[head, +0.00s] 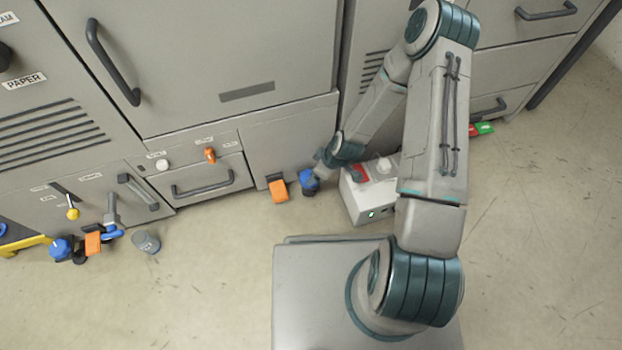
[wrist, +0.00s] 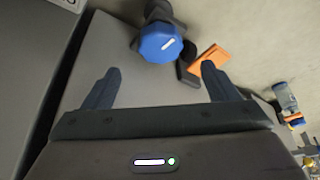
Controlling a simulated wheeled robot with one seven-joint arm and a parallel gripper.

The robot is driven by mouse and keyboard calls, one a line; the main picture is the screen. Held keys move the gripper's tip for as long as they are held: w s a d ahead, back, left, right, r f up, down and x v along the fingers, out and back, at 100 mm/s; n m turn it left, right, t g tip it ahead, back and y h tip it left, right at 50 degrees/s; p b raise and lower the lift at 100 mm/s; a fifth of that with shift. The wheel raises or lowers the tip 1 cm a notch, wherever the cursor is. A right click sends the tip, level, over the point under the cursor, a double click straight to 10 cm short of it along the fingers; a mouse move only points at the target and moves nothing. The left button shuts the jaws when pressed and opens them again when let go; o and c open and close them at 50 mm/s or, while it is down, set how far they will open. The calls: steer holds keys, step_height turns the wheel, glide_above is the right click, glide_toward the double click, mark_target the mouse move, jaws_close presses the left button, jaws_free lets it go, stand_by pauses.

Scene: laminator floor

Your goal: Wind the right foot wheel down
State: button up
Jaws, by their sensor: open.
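The right foot wheel is a blue knob with a white mark (head: 309,180), low at the machine's front in the head view. It also shows in the wrist view (wrist: 158,44), just beyond the fingertips and between their lines. My gripper (wrist: 161,72) is open and empty, its two dark fingers spread on either side of the wheel's line. No contact with the wheel shows. In the head view my wrist hangs right above the wheel, and the fingers are mostly hidden there.
An orange pedal (head: 278,190) is close left of the wheel. A pale box with a red part and green light (head: 368,195) stands close right. Another blue wheel (head: 60,248), an orange pedal (head: 93,243) and a grey canister (head: 146,242) are at left.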

steer(key=b+x, duration=0.3)
steer(key=x, duration=0.5)
steer(key=shift+f, duration=0.15)
steer(key=c, duration=1)
